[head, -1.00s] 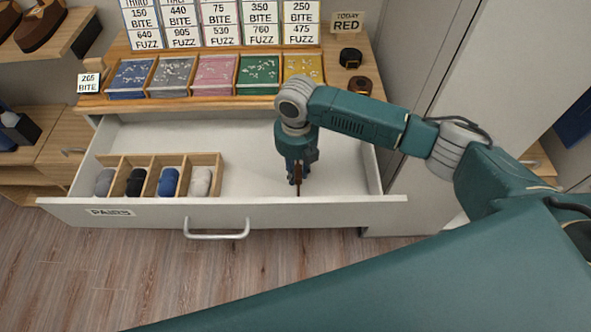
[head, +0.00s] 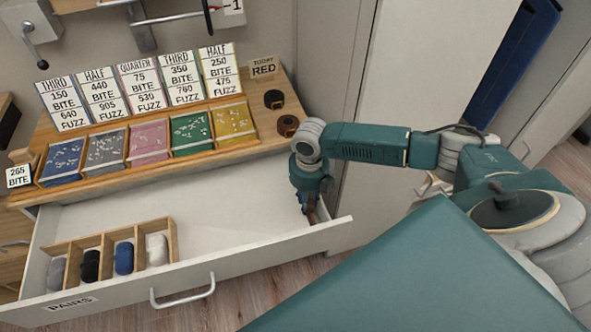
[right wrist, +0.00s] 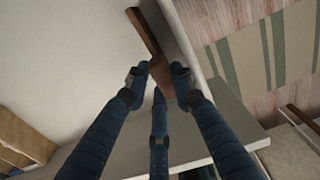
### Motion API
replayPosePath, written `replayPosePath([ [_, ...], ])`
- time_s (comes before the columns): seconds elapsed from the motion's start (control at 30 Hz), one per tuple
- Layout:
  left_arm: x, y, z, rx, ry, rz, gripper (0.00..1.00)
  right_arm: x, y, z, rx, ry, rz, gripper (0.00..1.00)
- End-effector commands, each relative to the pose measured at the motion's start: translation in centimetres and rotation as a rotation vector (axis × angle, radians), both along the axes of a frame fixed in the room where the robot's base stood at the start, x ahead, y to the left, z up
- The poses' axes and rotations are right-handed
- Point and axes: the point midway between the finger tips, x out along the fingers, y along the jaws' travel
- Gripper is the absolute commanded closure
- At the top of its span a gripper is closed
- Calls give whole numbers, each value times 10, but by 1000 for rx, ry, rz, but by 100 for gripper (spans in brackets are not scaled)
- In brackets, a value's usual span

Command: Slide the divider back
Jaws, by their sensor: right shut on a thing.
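The open white drawer (head: 236,262), labelled PAIRS, holds a thin brown divider (head: 312,217) near its right end, close to the front wall. My right gripper (head: 308,208) reaches down into the drawer there and is shut on the divider. In the right wrist view, the brown divider (right wrist: 150,42) runs up from between the fingers of my right gripper (right wrist: 162,84), beside the drawer wall. Its lower part is hidden by the fingers. My left gripper is not in view.
A wooden sock tray (head: 172,240) with several rolled pairs stands at the drawer's left. The drawer floor (head: 215,210) between tray and gripper is bare. Above is a wooden counter with coloured sample bins (head: 148,142), price cards and two dark rolls (head: 288,125). A tall pale panel (head: 405,80) stands at right.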

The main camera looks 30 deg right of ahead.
Motion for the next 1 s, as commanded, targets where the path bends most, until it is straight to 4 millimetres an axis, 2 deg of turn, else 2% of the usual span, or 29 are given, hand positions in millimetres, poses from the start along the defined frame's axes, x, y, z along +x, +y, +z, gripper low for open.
replayPosePath([
  [0.33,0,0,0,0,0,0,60,0,-2,0,0,-1,-1,100],
  [0.37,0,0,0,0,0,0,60,0,-2,0,0,-1,-1,72],
  [0.43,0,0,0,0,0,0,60,0,-2,0,0,-1,-1,58],
  [0.47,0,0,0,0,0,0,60,0,-2,0,0,-1,-1,56],
  [0.8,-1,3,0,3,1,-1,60,0,-2,2,-1,-1,-1,56],
  [1.0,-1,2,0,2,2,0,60,1,-2,23,-1,-2,-1,56],
])
